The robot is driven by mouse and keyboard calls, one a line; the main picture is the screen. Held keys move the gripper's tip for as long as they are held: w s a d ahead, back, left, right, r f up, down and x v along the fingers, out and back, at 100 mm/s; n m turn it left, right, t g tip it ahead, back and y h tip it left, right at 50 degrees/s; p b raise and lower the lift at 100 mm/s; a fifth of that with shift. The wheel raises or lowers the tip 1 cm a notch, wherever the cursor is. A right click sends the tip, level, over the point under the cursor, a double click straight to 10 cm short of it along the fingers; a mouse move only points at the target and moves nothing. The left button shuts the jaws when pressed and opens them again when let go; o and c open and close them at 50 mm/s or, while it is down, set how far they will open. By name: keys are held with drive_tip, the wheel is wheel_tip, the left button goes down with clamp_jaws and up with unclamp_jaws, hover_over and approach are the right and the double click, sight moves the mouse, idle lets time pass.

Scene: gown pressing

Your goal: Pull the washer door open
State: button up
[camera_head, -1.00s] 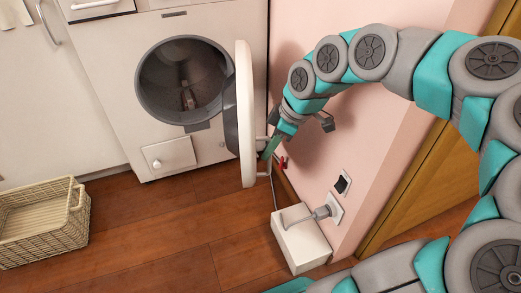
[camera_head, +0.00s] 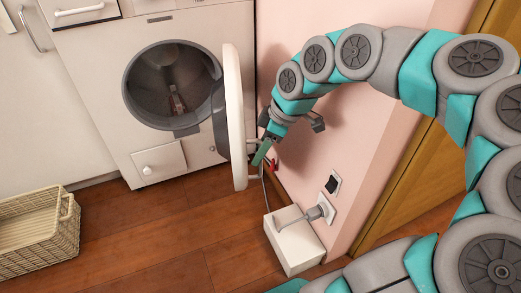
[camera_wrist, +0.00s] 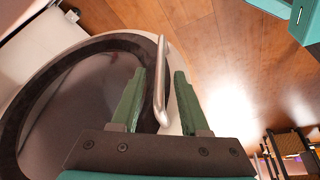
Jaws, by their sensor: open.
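The washer (camera_head: 215,120) stands against the wall with its round drum opening (camera_head: 172,85) uncovered. Its door (camera_head: 237,120) is swung far out to the right and shows nearly edge-on in the head view. The door's pale handle bar (camera_wrist: 163,85) runs between the two green fingers in the wrist view, with the door's dark round window (camera_wrist: 65,110) to the left. My gripper (camera_wrist: 157,98) is open around the bar, with a visible space beside the right finger. In the head view my gripper (camera_head: 262,153) is at the door's outer face.
A wicker basket (camera_head: 40,232) is on the wooden floor at the left. A white box (camera_head: 294,241) with a grey plug and a wall socket stands right of the door, close to the pink wall (camera_head: 345,150). Floor in front of the washer is clear.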

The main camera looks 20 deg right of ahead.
wheel_tip(320, 180, up, 4)
drive_tip(key=shift+f+p, duration=0.1)
drive_tip(key=shift+p, duration=0.35)
drive_tip(key=s+a+r+b, duration=0.1)
drive_tip(key=s+a, duration=0.1)
drive_tip(key=s, duration=1.4)
drive_tip(key=shift+a, duration=0.15)
